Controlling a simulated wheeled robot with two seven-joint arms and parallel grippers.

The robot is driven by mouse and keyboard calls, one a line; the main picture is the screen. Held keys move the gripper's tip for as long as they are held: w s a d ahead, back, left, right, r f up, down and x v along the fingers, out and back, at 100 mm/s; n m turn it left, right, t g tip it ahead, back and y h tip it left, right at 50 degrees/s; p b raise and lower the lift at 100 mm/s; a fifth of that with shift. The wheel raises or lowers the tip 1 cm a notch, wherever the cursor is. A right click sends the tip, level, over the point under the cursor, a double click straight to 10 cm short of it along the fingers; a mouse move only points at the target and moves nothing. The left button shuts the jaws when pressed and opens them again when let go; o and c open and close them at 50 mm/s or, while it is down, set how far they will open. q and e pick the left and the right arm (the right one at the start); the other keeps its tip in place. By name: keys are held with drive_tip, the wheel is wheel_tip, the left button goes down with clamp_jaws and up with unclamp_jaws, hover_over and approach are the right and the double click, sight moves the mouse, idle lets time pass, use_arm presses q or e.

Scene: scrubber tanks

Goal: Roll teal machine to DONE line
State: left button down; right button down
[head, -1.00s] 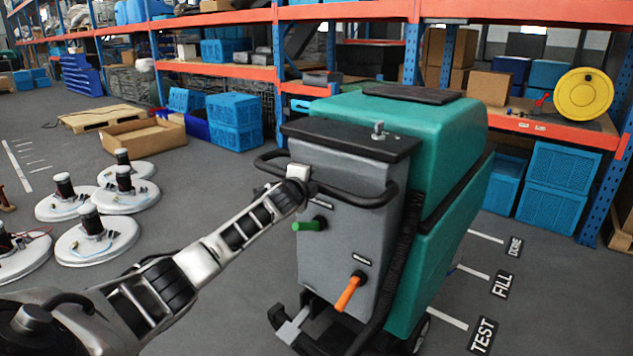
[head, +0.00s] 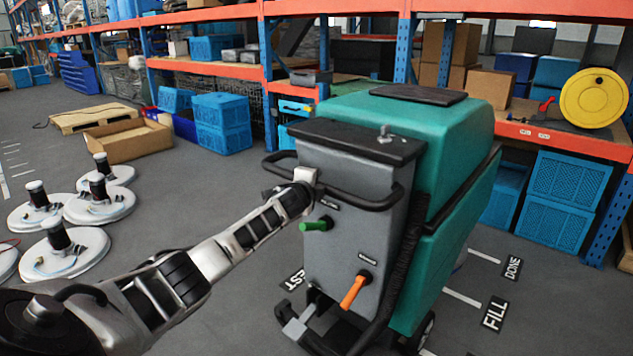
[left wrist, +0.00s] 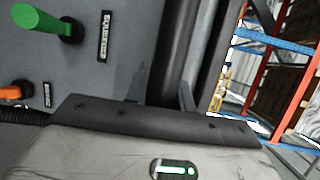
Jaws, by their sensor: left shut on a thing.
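The teal machine (head: 455,130) stands upright on the floor, with a grey rear panel (head: 345,185), a green lever (head: 316,224) and an orange lever (head: 354,290). My left gripper (head: 306,180) is at the left part of its black handle bar (head: 365,203). In the left wrist view the fingers (left wrist: 162,95) are shut around the dark bar (left wrist: 188,50). The DONE label (head: 512,267) and its white line (head: 484,256) lie right of the machine, farther ahead than the FILL label (head: 496,314) and its line (head: 462,298). My right gripper is out of view.
Several white round discs (head: 100,206) with black posts stand on the floor at left. A partly hidden label (head: 293,281) lies left of the machine. Orange and blue shelving (head: 555,133) with blue crates (head: 565,190) stands behind.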

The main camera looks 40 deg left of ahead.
use_arm(q)
drive_tip(key=shift+w, duration=0.15)
idle(0.3)
drive_tip(key=c, duration=1.2)
unclamp_jaws()
drive_tip(key=v, duration=1.6)
drive_tip(key=shift+a+r, duration=0.1)
drive_tip(key=shift+r, duration=0.05)
